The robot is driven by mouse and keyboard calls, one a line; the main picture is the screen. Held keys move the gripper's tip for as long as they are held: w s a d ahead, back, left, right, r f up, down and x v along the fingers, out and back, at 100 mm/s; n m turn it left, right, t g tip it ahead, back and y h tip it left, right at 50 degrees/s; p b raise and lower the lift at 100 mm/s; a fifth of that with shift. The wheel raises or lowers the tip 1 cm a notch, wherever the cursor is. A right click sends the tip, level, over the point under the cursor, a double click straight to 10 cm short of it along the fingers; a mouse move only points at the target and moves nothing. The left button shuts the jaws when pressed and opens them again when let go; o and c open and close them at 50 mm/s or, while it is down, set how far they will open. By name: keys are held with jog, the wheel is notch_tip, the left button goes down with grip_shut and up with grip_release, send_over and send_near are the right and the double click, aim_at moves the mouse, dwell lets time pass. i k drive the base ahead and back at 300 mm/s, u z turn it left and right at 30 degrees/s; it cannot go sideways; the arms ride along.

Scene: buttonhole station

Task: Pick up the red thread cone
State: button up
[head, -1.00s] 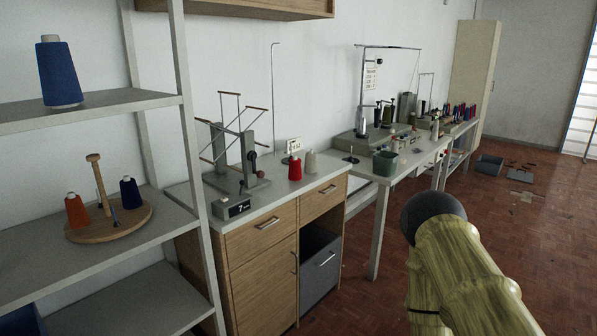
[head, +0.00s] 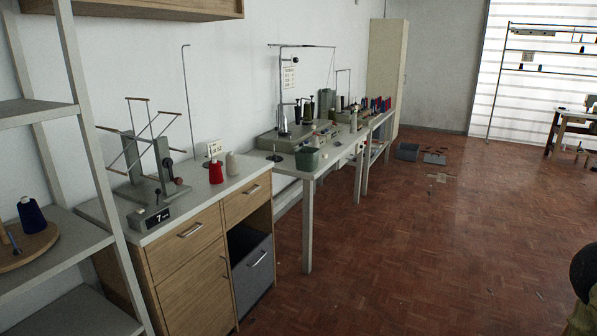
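The red thread cone (head: 216,172) stands upright on the white top of the wooden cabinet, near its right end. A cream thread cone (head: 232,164) stands just right of it. The winder with thin crossed arms (head: 150,165) stands to its left on the same top. My gripper itself is not in view.
A grey shelf rack (head: 60,255) stands at the left, with a navy cone (head: 32,214) on it. The parquet floor (head: 400,260) in front is largely clear.

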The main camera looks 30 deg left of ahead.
aim_at(215, 177)
jog(key=z, duration=1.35)
jog(key=k, duration=1.8)
jog(key=u, duration=2.05)
jog(key=i, duration=1.6)
jog(key=u, duration=0.05)
